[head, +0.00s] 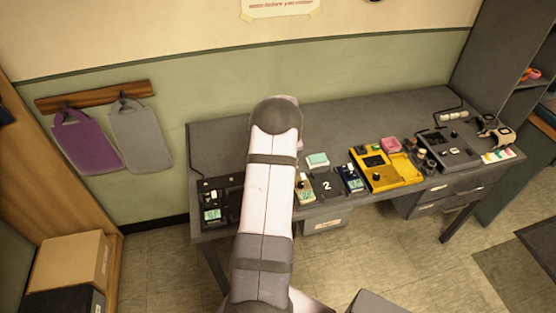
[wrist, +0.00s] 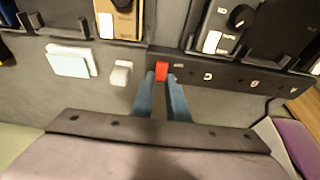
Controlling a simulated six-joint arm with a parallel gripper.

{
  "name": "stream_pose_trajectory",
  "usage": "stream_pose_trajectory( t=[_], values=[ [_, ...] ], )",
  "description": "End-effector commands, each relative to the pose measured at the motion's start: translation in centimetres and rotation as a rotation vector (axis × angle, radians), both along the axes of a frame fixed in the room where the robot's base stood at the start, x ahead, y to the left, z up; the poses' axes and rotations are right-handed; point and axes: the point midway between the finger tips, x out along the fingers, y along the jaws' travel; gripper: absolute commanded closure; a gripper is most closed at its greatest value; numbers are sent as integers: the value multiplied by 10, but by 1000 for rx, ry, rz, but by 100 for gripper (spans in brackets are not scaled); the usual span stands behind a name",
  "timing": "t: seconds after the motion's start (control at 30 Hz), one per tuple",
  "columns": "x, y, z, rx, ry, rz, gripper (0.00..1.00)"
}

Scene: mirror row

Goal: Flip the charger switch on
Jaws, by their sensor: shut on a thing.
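In the wrist view, a small red switch (wrist: 161,70) sits at the left end of a dark charger strip (wrist: 230,78) with pale markings. My gripper (wrist: 161,78) has its two blue-grey fingers close on either side of the switch and is shut on it. Whether the switch is on or off I cannot tell. In the head view my arm covers the gripper and the switch. The charger (head: 207,184) shows partly at the desk's left end, beside my arm.
A dark device with a knob (wrist: 238,16) and a tan device (wrist: 121,20) stand near the strip. A white block (wrist: 121,73) and a pale green pad (wrist: 70,62) lie beside the switch. A yellow device (head: 398,175) stands farther right on the desk (head: 240,131), whose back area is mostly clear.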

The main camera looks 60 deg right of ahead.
Motion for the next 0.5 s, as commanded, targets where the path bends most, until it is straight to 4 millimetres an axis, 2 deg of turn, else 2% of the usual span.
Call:
stream_pose_trajectory(
  t=[0.03, 0.5],
  values=[
    [2, 0, 6, 17, 17, 5, 100],
    [7, -6, -2, 146, 150, 3, 100]
  ],
)
